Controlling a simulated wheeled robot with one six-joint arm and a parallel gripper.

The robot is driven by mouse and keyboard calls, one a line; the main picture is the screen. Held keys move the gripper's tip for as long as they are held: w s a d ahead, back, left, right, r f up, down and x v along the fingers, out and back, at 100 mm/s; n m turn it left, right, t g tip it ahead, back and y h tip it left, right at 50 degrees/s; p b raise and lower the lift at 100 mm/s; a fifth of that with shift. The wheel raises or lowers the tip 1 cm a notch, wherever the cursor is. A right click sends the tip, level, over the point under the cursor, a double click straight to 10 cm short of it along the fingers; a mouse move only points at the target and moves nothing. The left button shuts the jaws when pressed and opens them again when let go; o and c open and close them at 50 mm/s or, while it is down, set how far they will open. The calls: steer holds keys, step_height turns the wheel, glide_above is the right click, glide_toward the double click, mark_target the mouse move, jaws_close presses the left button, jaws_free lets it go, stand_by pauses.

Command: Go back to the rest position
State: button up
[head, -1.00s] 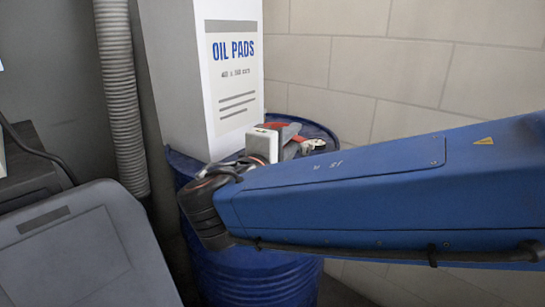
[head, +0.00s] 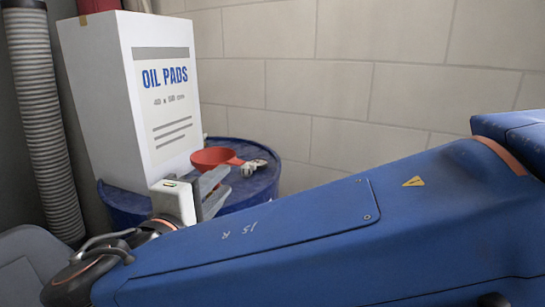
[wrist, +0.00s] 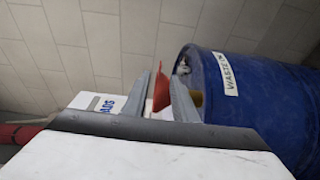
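A red funnel (head: 213,157) is on the drum top, behind the fingers in the head view. The funnel (wrist: 160,92) shows edge-on beyond the finger gap in the wrist view. My blue arm fills the lower right of the head view.
A white oil pads box (head: 125,100) stands on the drum, close left of my gripper. A small pale fitting (head: 256,167) is on the drum top. A ribbed grey hose (head: 42,130) hangs at the left. A block wall (head: 400,70) is behind.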

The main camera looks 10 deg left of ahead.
steer(key=w+d+f+m+g+h, duration=0.1)
steer(key=w+d+f+m+g, duration=0.2)
steer(key=d, duration=0.6)
steer(key=w+d+f+m+g+h, duration=0.1)
steer(key=w+d+f+g+h, duration=0.2)
steer(key=d, duration=0.7)
steer(key=w+d+f+m+g, duration=0.1)
steer(key=d+f+g, duration=0.3)
steer(key=d, duration=0.5)
steer(key=s+d+f+m+g+y, duration=0.2)
steer(key=s+d+f+m+y, duration=0.4)
steer(key=s+d+f+m, duration=0.5)
steer(key=shift+s+d+f+g+y, duration=0.35)
steer(key=shift+s+d+f, duration=1)
steer(key=shift+d, duration=1)
steer(key=shift+s+r, duration=0.15)
steer(key=shift+r, duration=0.05)
